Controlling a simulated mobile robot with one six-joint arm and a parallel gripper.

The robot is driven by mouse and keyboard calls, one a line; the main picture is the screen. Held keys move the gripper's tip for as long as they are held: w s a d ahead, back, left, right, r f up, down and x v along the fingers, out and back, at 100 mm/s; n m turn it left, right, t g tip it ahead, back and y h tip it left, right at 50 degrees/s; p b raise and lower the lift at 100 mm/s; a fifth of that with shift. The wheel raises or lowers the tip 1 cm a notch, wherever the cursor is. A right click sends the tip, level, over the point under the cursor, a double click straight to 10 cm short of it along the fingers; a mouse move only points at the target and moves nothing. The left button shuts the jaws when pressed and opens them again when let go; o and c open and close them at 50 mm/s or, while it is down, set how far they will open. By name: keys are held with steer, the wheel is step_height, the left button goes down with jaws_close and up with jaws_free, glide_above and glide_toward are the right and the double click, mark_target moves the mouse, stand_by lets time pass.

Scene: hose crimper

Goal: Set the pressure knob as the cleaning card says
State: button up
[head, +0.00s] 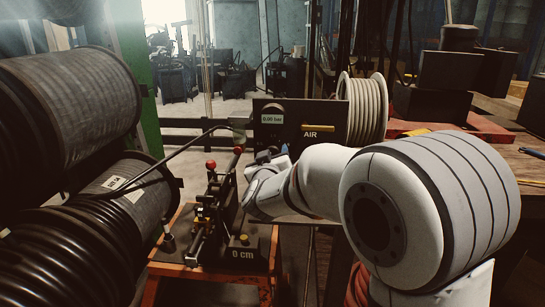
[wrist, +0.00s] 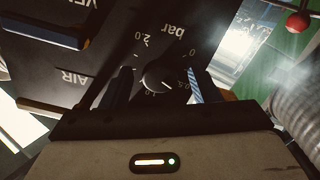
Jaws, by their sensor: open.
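The pressure knob (wrist: 158,75) is a round dark knob in the wrist view, on a dark panel. Its printed scale shows 0, 0.5, 1.0, 2.0 and "bar"; its exact pointer setting is too small to read surely. My gripper (wrist: 160,82) is open, with one finger on each side of the knob; I cannot tell whether they touch it. In the head view my gripper (head: 268,155) is at the panel's lower edge and the knob is hidden. The panel display (head: 272,119) reads 0.00 bar. I cannot make out a cleaning card.
A yellow AIR handle (head: 318,127) is on the panel, right of my gripper. The crimper (head: 215,210) with red-tipped levers stands on an orange cart, lower left. Hose reels (head: 75,95) fill the left side. A pale hose reel (head: 365,108) stands right of the panel.

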steer(key=shift+c, duration=0.5)
steer(key=c, duration=0.8)
steer(key=shift+c, duration=0.2)
steer(key=shift+f+m+b, duration=0.1)
steer(key=shift+m+b, duration=0.2)
steer(key=shift+b, duration=0.05)
steer(key=m+b, duration=1.3)
steer(key=m, duration=0.6)
steer(key=shift+a+m, duration=0.1)
steer(key=shift+m, duration=0.5)
